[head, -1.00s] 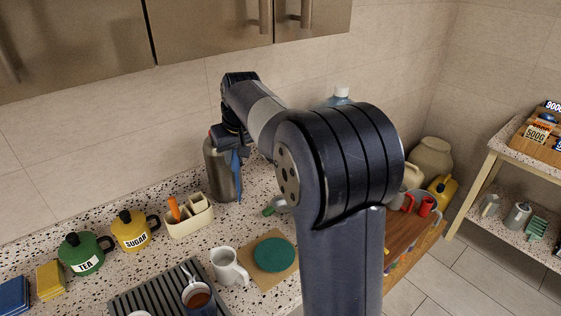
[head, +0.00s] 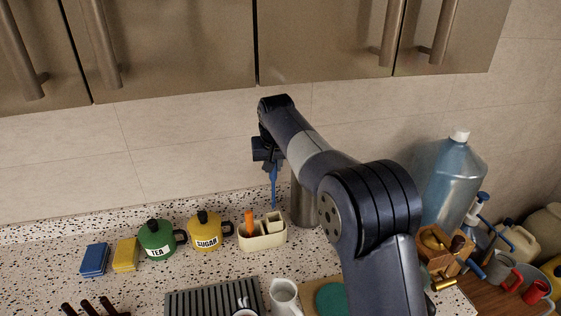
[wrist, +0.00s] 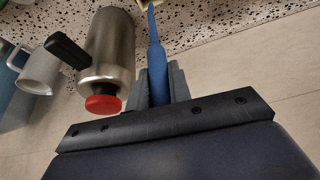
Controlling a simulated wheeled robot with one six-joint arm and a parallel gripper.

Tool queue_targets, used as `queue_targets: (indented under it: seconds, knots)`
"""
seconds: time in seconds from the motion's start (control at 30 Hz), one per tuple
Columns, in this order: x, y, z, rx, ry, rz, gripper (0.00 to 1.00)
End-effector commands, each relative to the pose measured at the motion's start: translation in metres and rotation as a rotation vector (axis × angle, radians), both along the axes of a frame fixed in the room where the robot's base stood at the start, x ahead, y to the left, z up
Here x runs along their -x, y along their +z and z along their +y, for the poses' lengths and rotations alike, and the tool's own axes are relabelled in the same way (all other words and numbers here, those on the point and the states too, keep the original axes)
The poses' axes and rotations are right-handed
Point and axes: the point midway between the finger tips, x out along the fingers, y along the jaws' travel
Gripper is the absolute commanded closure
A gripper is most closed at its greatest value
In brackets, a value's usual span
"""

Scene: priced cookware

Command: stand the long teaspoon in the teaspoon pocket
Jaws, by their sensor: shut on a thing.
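My gripper (head: 268,162) is shut on the long blue teaspoon (head: 273,188). The teaspoon hangs nearly upright, its lower end just above the back right part of the cream caddy (head: 262,241) in the head view. The caddy stands on the counter and has several compartments; an orange thing stands in its left one. I cannot tell which pocket is the teaspoon's.
A steel flask (head: 303,204) stands just right of the caddy; its red cap (wrist: 103,103) shows in the wrist view. Yellow sugar (head: 205,232) and green tea (head: 157,240) pots stand left. A white jug (head: 284,296) and ribbed rack (head: 212,299) are in front.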

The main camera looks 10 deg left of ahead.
Motion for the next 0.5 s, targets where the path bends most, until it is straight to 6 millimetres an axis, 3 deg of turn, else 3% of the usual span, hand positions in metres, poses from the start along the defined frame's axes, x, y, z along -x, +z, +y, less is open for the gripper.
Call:
queue_targets:
  seconds: [0.5]
  knots:
    - [0.0,-0.043,-0.001,0.001,-0.001,0.002,1.0]
